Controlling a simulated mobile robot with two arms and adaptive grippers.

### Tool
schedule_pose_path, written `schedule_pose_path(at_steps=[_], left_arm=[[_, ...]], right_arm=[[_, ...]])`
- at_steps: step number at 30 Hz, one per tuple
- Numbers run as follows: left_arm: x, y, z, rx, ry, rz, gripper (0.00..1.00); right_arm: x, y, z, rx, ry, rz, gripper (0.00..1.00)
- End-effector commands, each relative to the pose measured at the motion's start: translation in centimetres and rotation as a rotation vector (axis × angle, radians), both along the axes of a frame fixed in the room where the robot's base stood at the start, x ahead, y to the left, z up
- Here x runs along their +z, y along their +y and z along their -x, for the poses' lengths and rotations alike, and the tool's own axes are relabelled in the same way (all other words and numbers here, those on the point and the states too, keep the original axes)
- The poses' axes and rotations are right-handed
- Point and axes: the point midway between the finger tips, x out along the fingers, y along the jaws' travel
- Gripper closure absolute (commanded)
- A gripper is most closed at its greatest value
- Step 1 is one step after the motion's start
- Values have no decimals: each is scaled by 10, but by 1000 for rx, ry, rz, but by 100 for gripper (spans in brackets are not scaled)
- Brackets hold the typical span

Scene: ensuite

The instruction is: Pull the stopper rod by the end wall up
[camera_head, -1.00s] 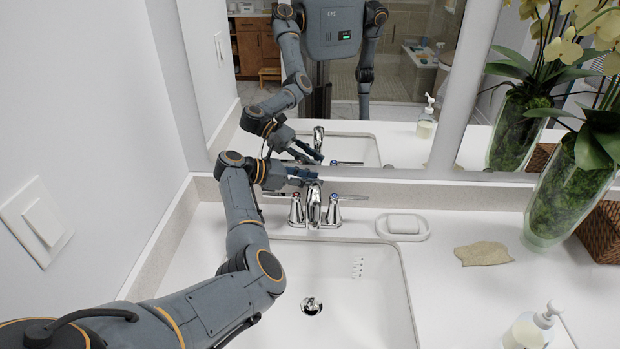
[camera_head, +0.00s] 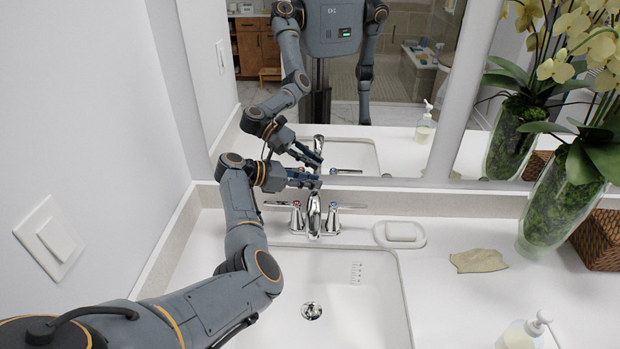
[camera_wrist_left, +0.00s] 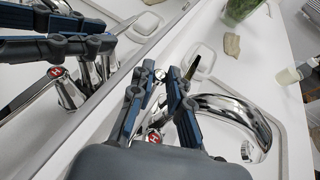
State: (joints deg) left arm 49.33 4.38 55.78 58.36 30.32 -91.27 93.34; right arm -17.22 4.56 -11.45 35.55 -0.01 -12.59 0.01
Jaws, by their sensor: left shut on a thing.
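My left gripper (camera_head: 308,179) is above and behind the chrome faucet (camera_head: 314,217) at the back of the sink. Its fingers are shut on the slim stopper rod, which they mostly hide. In the left wrist view the fingertips (camera_wrist_left: 161,74) are close together, with the curved faucet spout (camera_wrist_left: 235,115) to their right. The drain stopper (camera_head: 311,311) in the basin appears low in its drain hole. My right gripper does not show directly.
Lever handles flank the spout, the left one (camera_head: 297,218) close under my gripper. A mirror is close behind; a wall is left.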

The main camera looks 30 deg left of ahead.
Motion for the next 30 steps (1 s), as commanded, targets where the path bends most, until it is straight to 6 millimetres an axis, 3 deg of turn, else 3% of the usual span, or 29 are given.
schedule_pose_path(at_steps=[6,7,8,20,30], left_arm=[[6,2,-3,6,-16,1,100],[6,2,-3,5,-16,0,77],[6,2,-3,5,-16,0,74],[6,7,4,5,-10,-1,74],[33,48,50,8,-13,-4,74]], right_arm=[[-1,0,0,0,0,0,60],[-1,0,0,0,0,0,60],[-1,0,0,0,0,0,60],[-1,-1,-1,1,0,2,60],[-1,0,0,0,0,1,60]])
